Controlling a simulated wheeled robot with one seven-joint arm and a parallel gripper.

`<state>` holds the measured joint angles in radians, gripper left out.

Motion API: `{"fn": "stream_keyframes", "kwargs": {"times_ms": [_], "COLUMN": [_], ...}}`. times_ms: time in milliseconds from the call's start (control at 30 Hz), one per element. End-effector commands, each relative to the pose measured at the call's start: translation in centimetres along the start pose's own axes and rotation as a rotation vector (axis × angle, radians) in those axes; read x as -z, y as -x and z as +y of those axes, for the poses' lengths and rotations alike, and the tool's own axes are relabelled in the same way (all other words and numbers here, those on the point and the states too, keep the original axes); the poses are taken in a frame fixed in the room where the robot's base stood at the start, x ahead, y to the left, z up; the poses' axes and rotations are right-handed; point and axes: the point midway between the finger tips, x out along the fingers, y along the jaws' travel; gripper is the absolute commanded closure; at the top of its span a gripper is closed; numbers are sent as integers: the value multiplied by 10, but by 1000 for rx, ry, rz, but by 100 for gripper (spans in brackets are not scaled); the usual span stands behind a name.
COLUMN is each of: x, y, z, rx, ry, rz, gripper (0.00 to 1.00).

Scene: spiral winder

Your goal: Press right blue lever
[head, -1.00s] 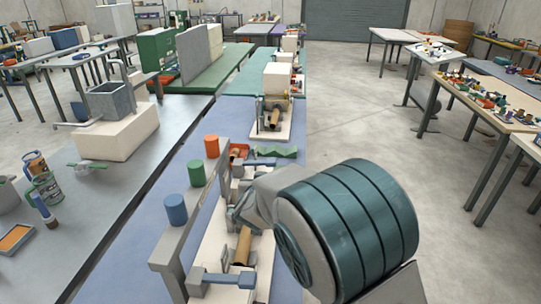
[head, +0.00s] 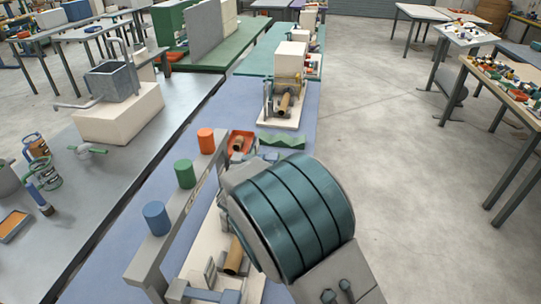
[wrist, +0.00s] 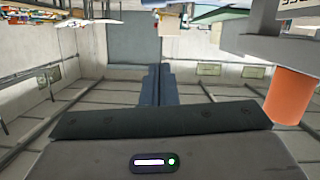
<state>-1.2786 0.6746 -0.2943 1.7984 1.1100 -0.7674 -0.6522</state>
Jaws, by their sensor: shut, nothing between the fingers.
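The spiral winder stands on the blue bench top, with a cream base (head: 205,255) and a brown tube (head: 234,258). A blue lever (head: 218,296) shows at the bottom edge of the head view, partly cut off. Any other blue lever is hidden behind my arm or cannot be made out. My arm covers the right and middle of the winder in the head view, and my gripper is hidden there. In the wrist view my gripper (wrist: 158,85) shows its fingers together, with nothing between them. No lever can be made out in that view.
A grey rail beside the winder carries a blue cylinder (head: 157,218), a green cylinder (head: 185,174) and an orange cylinder (head: 206,141). The orange cylinder also shows close by in the wrist view (wrist: 291,96). A green zigzag block (head: 282,140) lies beyond. Open floor is at right.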

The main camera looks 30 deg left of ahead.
Motion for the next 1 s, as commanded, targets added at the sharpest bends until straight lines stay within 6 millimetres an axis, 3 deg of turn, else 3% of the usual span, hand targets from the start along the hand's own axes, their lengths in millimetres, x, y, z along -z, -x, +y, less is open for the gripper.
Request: {"fn": "stream_keyframes", "kwargs": {"times_ms": [267, 700, 800, 1000], "x": [-2, -2, -18, -33], "y": [-19, -105, -105, -109], "z": [2, 1, 0, 0], "rx": [-4, -2, 0, 0], "ry": [0, 1, 1, 0], "rz": [0, 0, -1, 0], "gripper": [100, 100, 100, 100]}}
